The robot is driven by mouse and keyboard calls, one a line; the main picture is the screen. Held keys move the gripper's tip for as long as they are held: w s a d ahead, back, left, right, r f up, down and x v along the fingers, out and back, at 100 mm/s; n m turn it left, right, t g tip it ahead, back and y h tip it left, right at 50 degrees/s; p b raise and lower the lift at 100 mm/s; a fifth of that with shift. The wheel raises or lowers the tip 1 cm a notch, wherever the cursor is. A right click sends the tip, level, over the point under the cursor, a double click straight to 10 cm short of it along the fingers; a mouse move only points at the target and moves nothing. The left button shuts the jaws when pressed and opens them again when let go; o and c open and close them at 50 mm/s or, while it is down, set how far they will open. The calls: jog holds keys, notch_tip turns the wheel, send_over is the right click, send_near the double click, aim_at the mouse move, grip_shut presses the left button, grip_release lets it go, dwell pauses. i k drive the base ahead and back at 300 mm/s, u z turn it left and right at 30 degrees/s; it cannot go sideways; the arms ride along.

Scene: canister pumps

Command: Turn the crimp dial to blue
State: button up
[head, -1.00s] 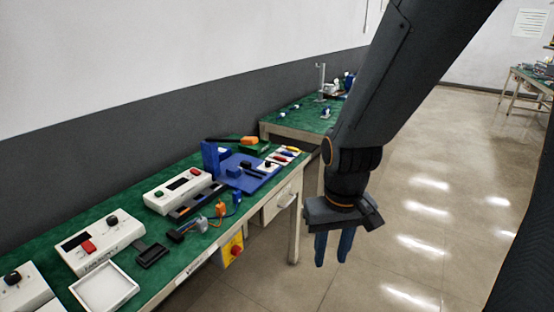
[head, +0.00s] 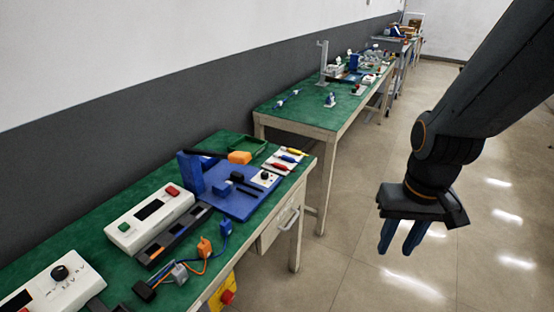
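A small white box with a black dial (head: 266,176) stands on the near green bench, at the right end of a blue fixture (head: 232,200). It seems to be the crimp dial, but its colour marks and pointer are too small to read. A white card with red, blue and yellow pieces (head: 286,159) lies just behind it. My gripper (head: 397,247) hangs over the floor to the right of the bench, well apart from the dial. Its two blue fingers point down with a gap between them, and nothing shows between them.
A white box with a black knob (head: 59,272) and another with red and green buttons (head: 150,218) stand further left. Orange and grey connectors (head: 204,246) lie near the front edge. A second green bench (head: 310,110) stands behind. The floor on the right is clear.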

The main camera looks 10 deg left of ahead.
aim_at(264, 174)
jog(key=u, duration=0.4)
jog(key=i, duration=0.8)
jog(key=u, duration=0.6)
